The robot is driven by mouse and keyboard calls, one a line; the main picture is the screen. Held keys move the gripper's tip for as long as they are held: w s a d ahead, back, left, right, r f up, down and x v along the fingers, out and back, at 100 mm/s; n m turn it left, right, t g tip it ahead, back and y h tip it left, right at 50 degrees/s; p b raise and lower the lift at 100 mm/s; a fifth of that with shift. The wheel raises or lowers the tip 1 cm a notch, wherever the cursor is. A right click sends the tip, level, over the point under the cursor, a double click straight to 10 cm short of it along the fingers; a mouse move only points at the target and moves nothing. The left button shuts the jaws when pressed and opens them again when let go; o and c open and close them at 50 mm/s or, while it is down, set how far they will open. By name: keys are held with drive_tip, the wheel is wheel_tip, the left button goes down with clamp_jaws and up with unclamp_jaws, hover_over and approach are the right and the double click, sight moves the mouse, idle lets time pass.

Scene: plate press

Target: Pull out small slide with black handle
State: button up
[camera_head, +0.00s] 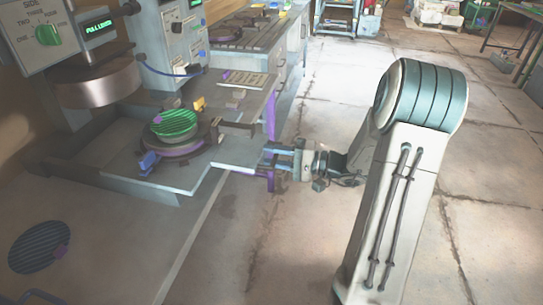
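The press's grey sliding platform (195,180) sticks out toward the right and carries a round dark purple holder (185,145) with a green ribbed disc (174,123) on it. A short dark bar (237,124), possibly the black handle of the small slide, reaches right from beside the holder.
The press head (98,82) hangs above the platform's left side. A control box (38,35) with a green knob is at upper left. A second ribbed disc (40,246) lies on the bench at lower left. The floor at right is mostly clear around my arm.

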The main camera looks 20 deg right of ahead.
drive_tip(key=v, duration=1.3)
drive_tip(key=shift+f, duration=0.1)
drive_tip(key=s+a+r+n+g+h+p, duration=0.25)
drive_tip(key=s+a+g, duration=0.2)
drive_tip(key=a, duration=0.25)
drive_tip(key=s+a+r+n+g+h+p, duration=0.1)
drive_tip(key=s+a+r+g+h+p, duration=0.3)
drive_tip(key=a, duration=0.3)
drive_tip(key=s+a+r+n+t+h+p, duration=0.1)
drive_tip(key=s+r+n+t+h+p, duration=0.1)
drive_tip(key=s+r+h+p, duration=0.4)
drive_tip(key=shift+s+a+r+h, duration=0.2)
drive_tip(key=shift+s+r+h, duration=0.1)
drive_tip(key=shift+r+h, duration=1.25)
drive_tip(key=shift+n, duration=0.25)
